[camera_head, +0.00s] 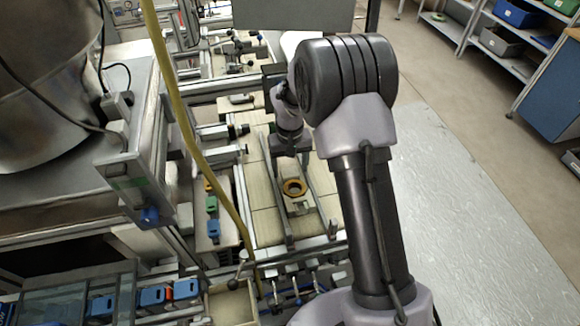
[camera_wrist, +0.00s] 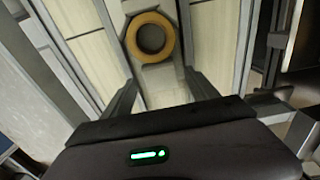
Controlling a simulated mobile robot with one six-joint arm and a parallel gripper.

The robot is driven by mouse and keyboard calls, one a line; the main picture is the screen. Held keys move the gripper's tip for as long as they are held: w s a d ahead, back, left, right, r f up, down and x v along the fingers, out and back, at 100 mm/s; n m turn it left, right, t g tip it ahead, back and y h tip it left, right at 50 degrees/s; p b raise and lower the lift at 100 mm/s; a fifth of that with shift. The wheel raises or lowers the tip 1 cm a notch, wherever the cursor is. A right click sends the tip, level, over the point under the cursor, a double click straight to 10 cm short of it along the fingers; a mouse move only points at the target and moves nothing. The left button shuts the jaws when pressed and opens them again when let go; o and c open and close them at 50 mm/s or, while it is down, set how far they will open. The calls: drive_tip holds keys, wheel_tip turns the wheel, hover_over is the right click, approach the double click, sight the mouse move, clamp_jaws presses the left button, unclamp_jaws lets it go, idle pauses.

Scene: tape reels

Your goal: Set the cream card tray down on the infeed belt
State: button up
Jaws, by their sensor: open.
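My gripper (camera_wrist: 161,80) is open, with its two dark fingers apart and nothing held between them. In the head view my gripper (camera_head: 291,152) hangs over a pale, panelled surface with metal rails, which looks like the infeed belt (camera_head: 266,222). An orange-brown tape reel (camera_head: 294,187) lies flat on a grey, light-topped support just ahead of the fingers. It also shows in the wrist view (camera_wrist: 150,37), beyond the fingertips. A cream open-topped box (camera_head: 232,304) stands at the bottom of the head view; I cannot tell whether it is the card tray.
A yellow hose (camera_head: 190,135) runs down left of the belt. Green and blue fittings (camera_head: 212,206) line its left side. Metal rails (camera_head: 327,192) flank the reel. Shelves with bins (camera_head: 508,40) stand far right, beyond open floor (camera_head: 470,190).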

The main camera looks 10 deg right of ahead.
drive_tip(key=s+a+r+m+t+p, duration=0.1)
drive_tip(key=s+r, duration=0.3)
drive_tip(key=r, duration=0.8)
drive_tip(key=s+r+m+t+p, duration=0.1)
drive_tip(key=s+r, duration=0.3)
drive_tip(key=r, duration=0.8)
drive_tip(key=s+a+r+m+t+y, duration=0.1)
drive_tip(key=s+r+t, duration=0.1)
drive_tip(key=s, duration=0.8)
drive_tip(key=s+a+r+m+t+y, duration=0.1)
drive_tip(key=s+a+r, duration=0.1)
drive_tip(key=s, duration=0.8)
drive_tip(key=shift+s+r+t, duration=0.15)
drive_tip(key=shift+r+t, duration=0.2)
drive_tip(key=shift+t, duration=0.05)
